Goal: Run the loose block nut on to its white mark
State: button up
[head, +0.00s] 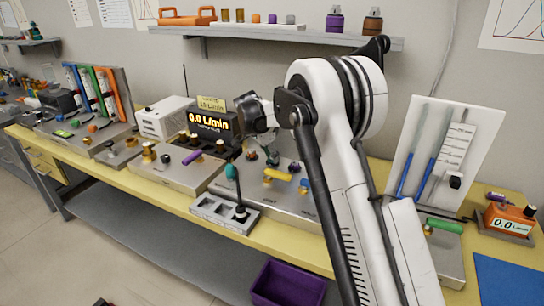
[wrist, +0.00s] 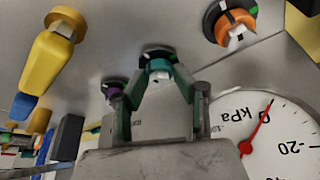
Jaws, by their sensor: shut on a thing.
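My gripper (wrist: 158,75) is shut on a small teal nut (wrist: 159,66) in the wrist view, with a green-padded finger on each side. The nut sits at a round black collar on the grey panel (wrist: 185,20). A pale mark shows near the collar, but I cannot tell how it lines up with the nut. An orange fitting (wrist: 236,32) with a black ring and white mark is at upper right, and a purple one (wrist: 113,90) is left of the fingers. In the head view my gripper (head: 272,156) is low over the bench panel; the nut is hardly visible there.
A yellow handle (wrist: 50,65) stands left in the wrist view, and a kPa gauge (wrist: 275,145) is at lower right. In the head view a teal-handled tool (head: 232,173) stands in a grey tray (head: 212,211) in front. A display (head: 206,124) reads 0.0 L/min.

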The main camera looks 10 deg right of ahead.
jog(key=o, duration=1.1)
jog(key=shift+a, duration=0.1)
jog(key=v, duration=1.2)
jog(key=shift+r, duration=0.1)
